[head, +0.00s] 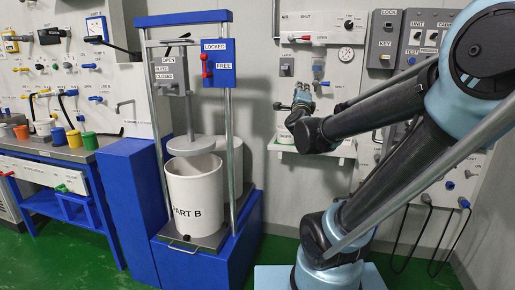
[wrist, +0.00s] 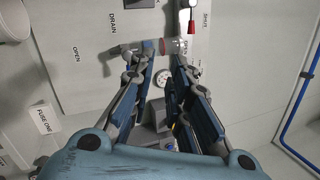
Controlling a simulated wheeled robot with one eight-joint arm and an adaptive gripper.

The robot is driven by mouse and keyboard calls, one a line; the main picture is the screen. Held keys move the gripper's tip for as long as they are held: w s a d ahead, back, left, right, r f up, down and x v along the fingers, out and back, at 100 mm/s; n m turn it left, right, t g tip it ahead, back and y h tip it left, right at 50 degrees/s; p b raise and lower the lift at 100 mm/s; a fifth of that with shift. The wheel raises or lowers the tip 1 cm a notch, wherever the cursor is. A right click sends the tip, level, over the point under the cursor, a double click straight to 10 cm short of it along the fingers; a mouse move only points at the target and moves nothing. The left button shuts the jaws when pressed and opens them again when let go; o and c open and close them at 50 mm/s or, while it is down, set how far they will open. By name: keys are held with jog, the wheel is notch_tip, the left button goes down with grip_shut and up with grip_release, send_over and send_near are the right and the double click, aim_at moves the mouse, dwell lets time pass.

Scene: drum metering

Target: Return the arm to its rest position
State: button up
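My gripper (head: 303,98) is raised in front of the grey wall panel, at the end of my blue and black arm. In the wrist view its two fingers (wrist: 161,58) stand apart with a gap between them, and I see nothing held. Past the fingertips are a clear fitting with a reddish ring (wrist: 170,46) and a grey lever (wrist: 124,49) on the panel. I cannot tell whether the fingers touch either one. In the head view the hand partly hides the panel behind it.
A white drum (head: 195,190) stands in a blue frame left of my arm, under a round grey plate (head: 191,145). A small wall shelf (head: 286,147) lies below my gripper. Switch boxes (head: 384,38) are at the upper right. Coloured cups (head: 73,138) stand on the left bench.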

jog(key=s+a+f+n+g+y, duration=0.3)
jog(key=s+f+n+g+y, duration=0.15)
jog(key=f+n, duration=0.45)
jog(key=s+a+f+n+g+y, duration=0.3)
jog(key=a+f+n+g, duration=0.15)
jog(key=f+n, duration=0.4)
jog(key=s+d+f+n+g+h, duration=0.2)
jog(key=s+d+f+g, duration=0.2)
jog(key=s+f, duration=0.4)
jog(key=s+d+f+n+g+h, duration=0.2)
jog(key=s+d+f+g, duration=0.3)
jog(key=s+f, duration=0.4)
jog(key=s+n+g, duration=0.1)
jog(key=s, duration=0.2)
jog(key=shift+s+d+f, duration=0.2)
jog(key=shift+s+d, duration=0.1)
jog(key=shift+s, duration=0.05)
jog(key=shift+d, duration=0.1)
